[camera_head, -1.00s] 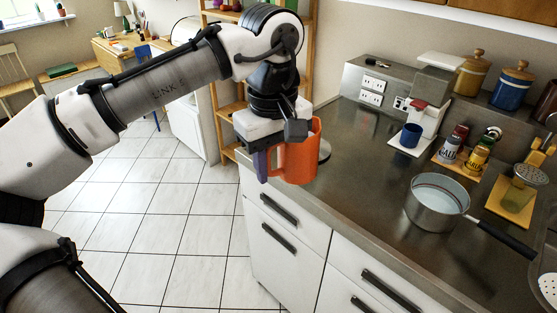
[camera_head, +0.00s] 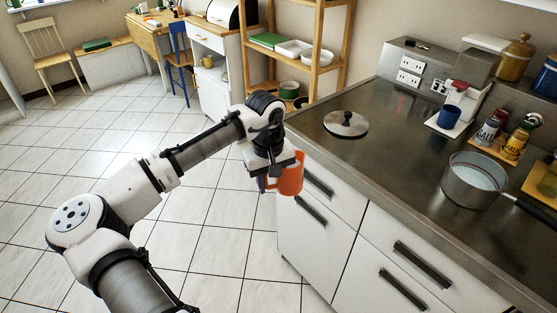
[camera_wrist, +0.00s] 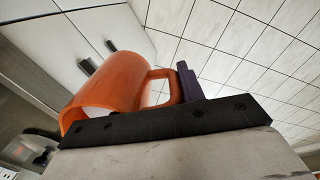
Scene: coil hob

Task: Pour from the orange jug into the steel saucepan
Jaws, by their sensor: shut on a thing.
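The orange jug (camera_head: 290,178) hangs from my gripper (camera_head: 268,182) in front of the left end of the counter, beside the cabinet drawers. It looks about upright in the head view. In the wrist view the jug (camera_wrist: 112,90) shows its open rim at lower left, and its handle sits at the purple finger of my gripper (camera_wrist: 184,84). My gripper is shut on the handle. The jug's contents are hidden.
A round steel lid (camera_head: 346,123) lies on the counter between the jug and saucepan. A blue mug (camera_head: 449,116) on a white stand and spice jars (camera_head: 488,132) stand behind the saucepan. A wooden shelf (camera_head: 290,50) stands behind the arm. Tiled floor is clear at left.

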